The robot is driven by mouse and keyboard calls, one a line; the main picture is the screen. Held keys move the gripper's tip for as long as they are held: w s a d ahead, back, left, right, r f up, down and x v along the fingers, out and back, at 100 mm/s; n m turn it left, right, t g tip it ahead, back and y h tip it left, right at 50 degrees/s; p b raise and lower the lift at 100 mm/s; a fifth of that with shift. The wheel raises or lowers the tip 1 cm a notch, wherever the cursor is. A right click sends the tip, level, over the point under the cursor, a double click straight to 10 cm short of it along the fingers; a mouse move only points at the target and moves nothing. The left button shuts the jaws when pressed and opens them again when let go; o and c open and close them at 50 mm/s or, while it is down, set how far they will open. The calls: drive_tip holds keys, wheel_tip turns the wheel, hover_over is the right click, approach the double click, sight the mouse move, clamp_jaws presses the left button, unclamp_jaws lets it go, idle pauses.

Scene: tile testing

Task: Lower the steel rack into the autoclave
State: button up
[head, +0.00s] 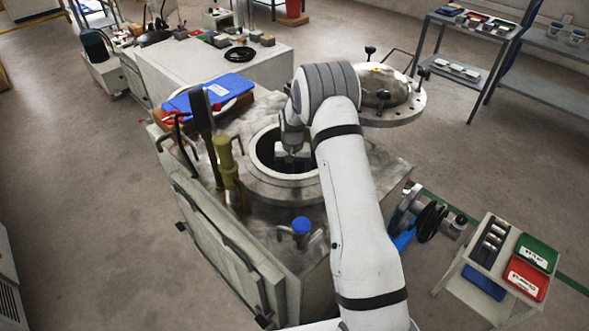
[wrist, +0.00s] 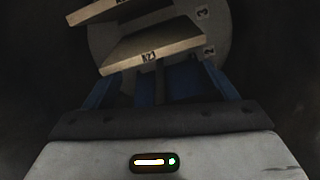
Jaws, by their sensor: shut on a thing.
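The autoclave (head: 255,187) has its round mouth open on top. My gripper (head: 292,157) reaches down into the mouth; its fingertips are hidden in the head view. In the wrist view my gripper (wrist: 158,88) has its blue fingers closed in around a dark upright part of the steel rack. The rack's round grey plate (wrist: 212,30) carries number labels, 2 and 3 being readable. Two pale tiles (wrist: 152,52) stand out from the rack, one with a dark mark. The rack is inside dark surroundings; whether it touches the bottom cannot be seen.
The domed steel lid (head: 388,88) is swung aside to the right of the mouth. A yellow-green valve post (head: 228,172) and a blue-capped fitting (head: 301,225) rise near the front. A small cart (head: 470,275) stands at right.

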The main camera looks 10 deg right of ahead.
drive_tip(key=shift+r, duration=0.15)
drive_tip(key=o, duration=1.7)
drive_tip(key=shift+s, duration=0.1)
wheel_tip(320, 180, up, 20)
drive_tip(key=p, duration=1)
drive_tip(key=shift+f, duration=0.2)
